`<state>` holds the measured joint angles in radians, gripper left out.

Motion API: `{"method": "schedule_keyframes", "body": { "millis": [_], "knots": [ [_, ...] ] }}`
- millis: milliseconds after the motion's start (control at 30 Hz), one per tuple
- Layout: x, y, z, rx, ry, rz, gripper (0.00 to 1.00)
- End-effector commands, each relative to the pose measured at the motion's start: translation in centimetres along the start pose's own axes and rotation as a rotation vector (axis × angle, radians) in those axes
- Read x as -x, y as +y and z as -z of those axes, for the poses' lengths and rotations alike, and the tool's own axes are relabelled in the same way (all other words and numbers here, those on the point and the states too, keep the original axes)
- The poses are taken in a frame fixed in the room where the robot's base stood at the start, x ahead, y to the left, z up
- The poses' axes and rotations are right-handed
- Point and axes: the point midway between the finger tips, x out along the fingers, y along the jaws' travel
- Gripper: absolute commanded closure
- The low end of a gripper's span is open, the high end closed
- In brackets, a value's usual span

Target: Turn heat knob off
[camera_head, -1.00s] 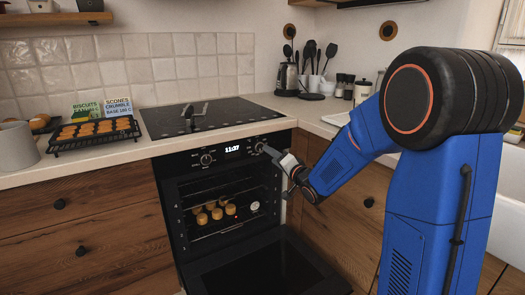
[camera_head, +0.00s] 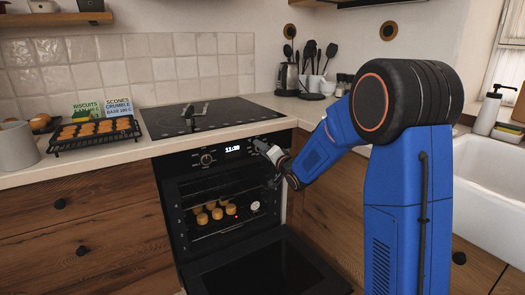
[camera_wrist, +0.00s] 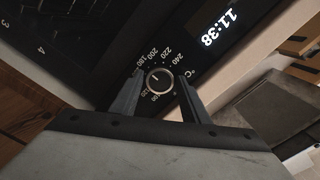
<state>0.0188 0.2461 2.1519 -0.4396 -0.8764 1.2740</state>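The heat knob (camera_wrist: 160,81) is a round dial with a pale rim in the wrist view, ringed by temperature numbers and a °C mark. My gripper (camera_wrist: 161,76) is open, with one dark finger on each side of the knob and small gaps visible between them. I cannot tell how far the fingertips reach along the knob. In the head view my gripper (camera_head: 261,146) is at the right end of the oven's control panel (camera_head: 188,160) and covers this knob. The knob's pointer is too small to read surely.
The oven door (camera_head: 255,272) hangs open below the panel, with several round baked goods (camera_head: 214,210) inside. Another knob (camera_head: 206,159) is left of the lit clock (camera_head: 232,148). A hob (camera_head: 205,117) with a dark object on it lies above. A sink (camera_head: 490,180) is at right.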

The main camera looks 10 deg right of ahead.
Motion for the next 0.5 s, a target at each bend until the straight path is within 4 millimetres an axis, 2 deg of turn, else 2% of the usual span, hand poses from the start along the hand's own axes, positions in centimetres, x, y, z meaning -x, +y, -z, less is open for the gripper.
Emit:
{"method": "schedule_keyframes", "body": {
  "millis": [33, 100, 500],
  "knots": [
    [0.01, 0.0, 0.01, 0.0, 0.0, 0.0, 0.71],
    [0.01, 0.0, 0.01, 0.0, 0.0, 0.0, 0.88],
    [0.03, 0.02, 0.02, 0.053, 0.0, 0.0, 0.89]
  ]
}}
